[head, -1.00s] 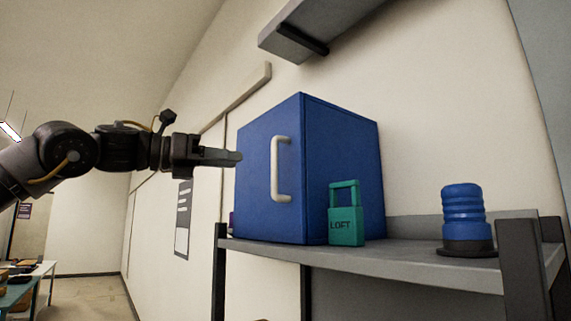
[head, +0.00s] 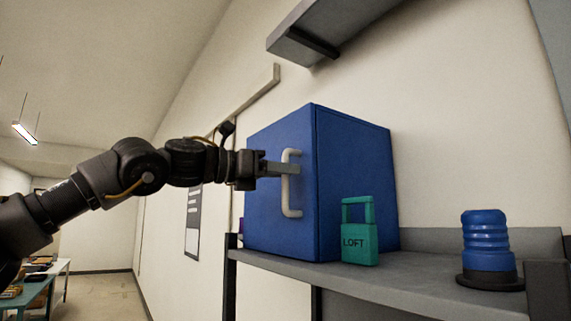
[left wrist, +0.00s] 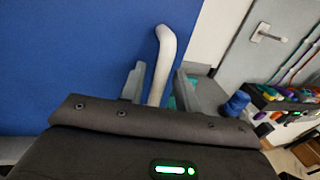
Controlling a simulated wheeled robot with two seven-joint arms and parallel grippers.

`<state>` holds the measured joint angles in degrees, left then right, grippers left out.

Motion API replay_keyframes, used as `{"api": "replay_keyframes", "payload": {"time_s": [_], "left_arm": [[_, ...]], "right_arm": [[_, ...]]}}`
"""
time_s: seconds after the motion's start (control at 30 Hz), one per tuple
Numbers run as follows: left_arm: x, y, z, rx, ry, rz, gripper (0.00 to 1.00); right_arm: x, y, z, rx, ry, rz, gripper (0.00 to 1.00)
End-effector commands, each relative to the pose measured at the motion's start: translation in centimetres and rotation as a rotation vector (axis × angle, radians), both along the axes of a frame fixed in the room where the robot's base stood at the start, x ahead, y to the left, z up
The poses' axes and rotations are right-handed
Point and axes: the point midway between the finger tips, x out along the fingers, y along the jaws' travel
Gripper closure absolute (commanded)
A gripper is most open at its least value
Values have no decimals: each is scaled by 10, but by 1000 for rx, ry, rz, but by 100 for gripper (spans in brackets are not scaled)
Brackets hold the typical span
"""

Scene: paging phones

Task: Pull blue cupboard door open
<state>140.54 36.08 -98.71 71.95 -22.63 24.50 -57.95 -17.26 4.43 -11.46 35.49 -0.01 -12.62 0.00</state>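The blue cupboard (head: 350,185) stands on a grey shelf, and its door (head: 268,215) looks shut. A pale, upright bar handle (head: 290,205) is fixed to the door. My left gripper (head: 290,168) is at the upper part of the handle. In the left wrist view, the open fingers of my left gripper (left wrist: 156,85) stand on either side of the handle (left wrist: 164,50), with a gap to the right finger. I cannot tell whether the left finger touches it. My right gripper is not in view.
A green padlock marked LOFT (head: 359,232) stands on the shelf (head: 400,278) in front of the cupboard. A blue ribbed object on a dark base (head: 487,245) stands further right. A grey ledge (head: 325,28) hangs above. Free space lies left of the door.

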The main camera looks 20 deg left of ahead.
Motion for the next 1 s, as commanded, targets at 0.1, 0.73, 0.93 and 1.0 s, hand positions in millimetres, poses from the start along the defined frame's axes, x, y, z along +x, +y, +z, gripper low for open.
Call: {"api": "replay_keyframes", "payload": {"time_s": [0.1,0.73,0.93,1.0], "left_arm": [[4,-5,0,0,1,-1,68],[4,-5,-1,-1,1,1,100],[4,-5,0,-1,1,-2,100],[2,-4,0,-1,0,-10,100]], "right_arm": [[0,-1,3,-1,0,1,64],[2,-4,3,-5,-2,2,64],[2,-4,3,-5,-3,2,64],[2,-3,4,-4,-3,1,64]]}}
